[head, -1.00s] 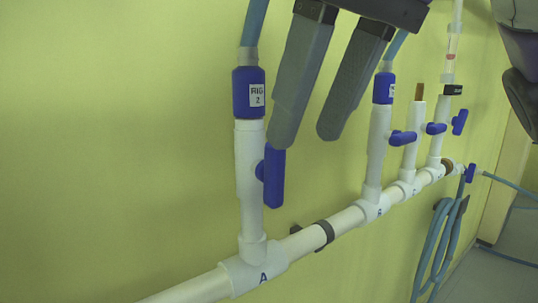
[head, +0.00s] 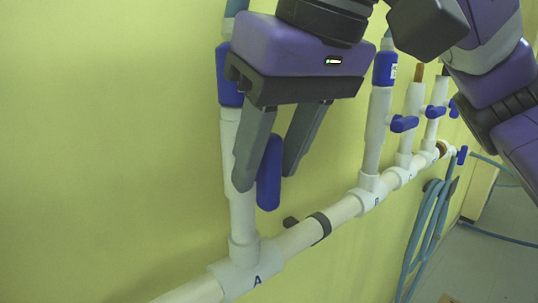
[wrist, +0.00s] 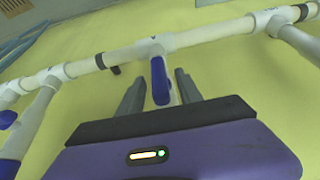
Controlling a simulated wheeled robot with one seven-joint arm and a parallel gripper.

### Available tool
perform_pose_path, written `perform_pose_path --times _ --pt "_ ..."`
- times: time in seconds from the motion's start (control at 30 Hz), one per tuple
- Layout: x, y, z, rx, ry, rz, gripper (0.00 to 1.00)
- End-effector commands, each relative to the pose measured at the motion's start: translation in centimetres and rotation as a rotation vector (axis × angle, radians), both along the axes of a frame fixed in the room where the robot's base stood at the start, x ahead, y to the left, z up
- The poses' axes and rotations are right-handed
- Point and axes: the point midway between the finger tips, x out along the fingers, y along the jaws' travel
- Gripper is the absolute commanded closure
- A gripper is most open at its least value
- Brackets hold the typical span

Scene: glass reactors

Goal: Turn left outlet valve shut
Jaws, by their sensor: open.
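The nearest outlet valve has a blue lever handle (head: 269,172) on a white vertical pipe (head: 243,215), at the left in the head view. The handle hangs along the pipe. My gripper (head: 264,180) is open and points down, with one finger on each side of the handle. In the wrist view the blue handle (wrist: 160,80) stands between the two grey fingers of my gripper (wrist: 156,82), with visible gaps on both sides. The upper part of the valve is hidden behind my gripper in the head view.
A white horizontal pipe (head: 334,217) runs along the yellow-green wall, held by a black clamp (head: 320,228). Further outlets with blue handles (head: 404,124) stand to the right. A coiled blue hose (head: 425,225) hangs at the far right. The wall at left is clear.

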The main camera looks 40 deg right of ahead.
Motion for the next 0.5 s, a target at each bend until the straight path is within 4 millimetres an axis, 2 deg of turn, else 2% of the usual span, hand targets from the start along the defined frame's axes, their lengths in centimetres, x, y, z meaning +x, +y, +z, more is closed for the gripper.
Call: perform_pose_path --times 0.3,0.37,0.5 --pt "0.14 0.03 -0.36 0.0 0.0 0.0 0.58" --pt "0.14 0.03 -0.36 0.0 0.0 0.0 0.68" --pt "0.14 0.03 -0.35 0.0 0.0 0.0 0.95"
